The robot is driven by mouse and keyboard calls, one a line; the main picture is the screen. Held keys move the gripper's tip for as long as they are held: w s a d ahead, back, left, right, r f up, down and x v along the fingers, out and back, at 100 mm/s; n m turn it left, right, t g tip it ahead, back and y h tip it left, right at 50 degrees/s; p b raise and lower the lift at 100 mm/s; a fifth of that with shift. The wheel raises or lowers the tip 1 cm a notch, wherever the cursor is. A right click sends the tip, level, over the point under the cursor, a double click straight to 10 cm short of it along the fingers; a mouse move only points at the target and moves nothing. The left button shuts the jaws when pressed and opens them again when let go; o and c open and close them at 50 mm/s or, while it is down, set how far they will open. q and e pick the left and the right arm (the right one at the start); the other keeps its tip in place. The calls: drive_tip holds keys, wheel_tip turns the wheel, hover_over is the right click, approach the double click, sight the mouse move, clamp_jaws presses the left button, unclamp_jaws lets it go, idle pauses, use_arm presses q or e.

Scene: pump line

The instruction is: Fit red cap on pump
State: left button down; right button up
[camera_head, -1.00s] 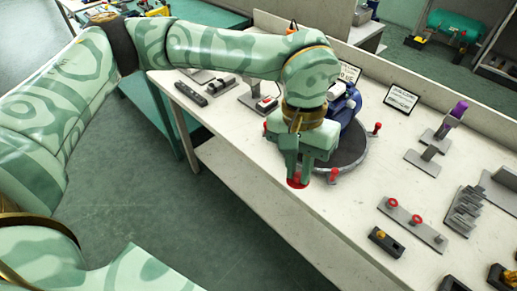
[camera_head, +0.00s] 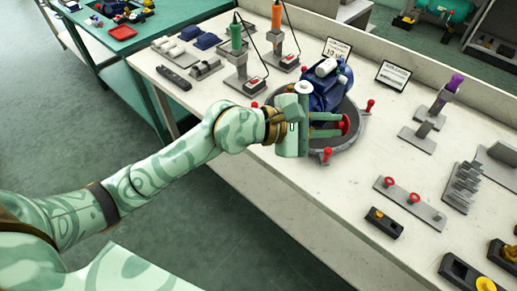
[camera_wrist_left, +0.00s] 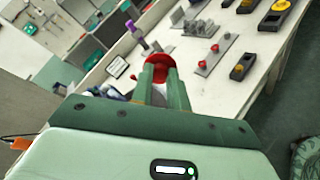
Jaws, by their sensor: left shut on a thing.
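The blue pump (camera_head: 328,92) stands on a round dark turntable (camera_head: 345,140) with a grey rim and red knobs. A white round part (camera_head: 303,87) shows at its left side. My left gripper (camera_head: 338,125) is shut on the red cap (camera_head: 345,124), held sideways in front of the pump, over the turntable's front part. The cap also shows between the fingertips in the left wrist view (camera_wrist_left: 158,58). The gripper partly hides the pump's lower front, and I cannot tell whether the cap touches the pump. My right gripper is not in view.
A grey strip (camera_head: 432,215) with two red knob-like parts lies right of the turntable. Green (camera_head: 236,40) and orange (camera_head: 277,18) tools stand behind on the left. A purple-topped stand (camera_head: 447,92) and stepped grey block (camera_head: 462,187) are at right.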

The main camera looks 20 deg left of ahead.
use_arm(q)
drive_tip(key=shift+w+a+f+n+t+y, duration=0.35)
drive_tip(key=shift+a+f+n+t+y, duration=0.9)
drive_tip(key=shift+a+f, duration=1)
drive_tip(key=shift+w+a+f+n+t+y, duration=0.4)
drive_tip(key=shift+a+f+n+t+y, duration=0.75)
drive_tip(key=shift+a+f, duration=1.05)
drive_tip(key=shift+w+a+f+n+t+y, duration=0.35)
drive_tip(key=shift+a+f+n+t+y, duration=0.5)
drive_tip(key=shift+a+f+t, duration=1.1)
drive_tip(key=shift+w+d+f+g, duration=0.1)
drive_tip(key=shift+w+d+f, duration=0.05)
drive_tip(key=shift+w, duration=0.4)
drive_tip(key=shift+w+d+f+g, duration=0.15)
drive_tip(key=shift+w+f, duration=0.05)
drive_tip(key=shift+w, duration=0.35)
drive_tip(key=shift+w+d+f+g, duration=0.1)
drive_tip(key=shift+w+d+f, duration=0.05)
drive_tip(key=shift+w, duration=0.4)
drive_tip(key=shift+w+d, duration=0.1)
drive_tip(key=shift+w, duration=0.15)
drive_tip(key=c, duration=1.3)
unclamp_jaws()
